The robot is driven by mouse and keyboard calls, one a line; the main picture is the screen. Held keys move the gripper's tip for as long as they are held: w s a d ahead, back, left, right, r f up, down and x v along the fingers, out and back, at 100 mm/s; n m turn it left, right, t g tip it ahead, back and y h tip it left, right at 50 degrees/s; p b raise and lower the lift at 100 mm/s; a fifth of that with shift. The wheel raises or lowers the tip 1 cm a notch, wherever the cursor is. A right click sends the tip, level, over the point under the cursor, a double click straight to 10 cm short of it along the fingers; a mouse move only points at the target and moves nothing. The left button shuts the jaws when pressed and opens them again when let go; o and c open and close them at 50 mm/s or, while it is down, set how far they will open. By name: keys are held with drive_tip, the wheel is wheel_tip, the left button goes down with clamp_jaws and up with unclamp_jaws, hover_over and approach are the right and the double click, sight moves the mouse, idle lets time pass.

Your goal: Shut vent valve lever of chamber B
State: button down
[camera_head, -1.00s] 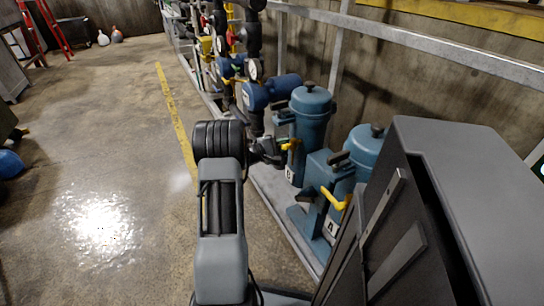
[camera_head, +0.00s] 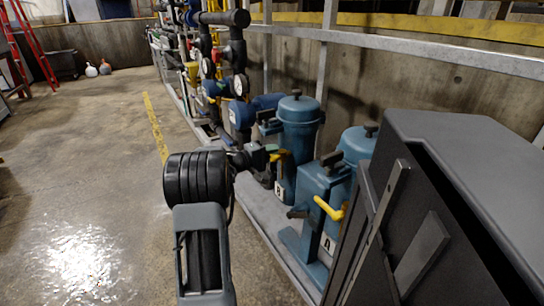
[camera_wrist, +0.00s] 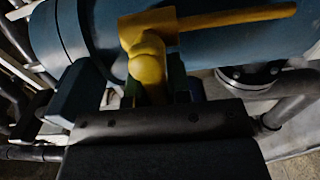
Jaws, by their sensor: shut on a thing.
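Chamber B is the farther blue canister (camera_head: 299,125), with a white label reading B (camera_head: 279,190) low on its front. Its yellow vent valve lever (camera_head: 278,156) sticks out from the near side. My gripper (camera_head: 268,155) reaches in from the left and is shut on this lever. In the wrist view the yellow lever (camera_wrist: 150,65) fills the middle, with its arm running to the right across the blue body. The dark gripper (camera_wrist: 160,100) covers the lever's lower part, so the exact grip is hidden.
A nearer blue canister (camera_head: 357,145) with its own yellow lever (camera_head: 329,208) stands to the right. A large dark cabinet (camera_head: 455,175) fills the right foreground. Pipes with gauges (camera_head: 239,85) stand behind. A grey rail (camera_head: 400,50) runs along the wall. Open floor lies left.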

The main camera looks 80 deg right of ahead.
drive_tip(key=shift+s, duration=0.1)
drive_tip(key=c, duration=1.1)
unclamp_jaws()
drive_tip(key=shift+o, duration=0.2)
drive_tip(key=p+v, duration=0.3)
drive_tip(key=v, duration=1.1)
drive_tip(key=shift+d, duration=0.1)
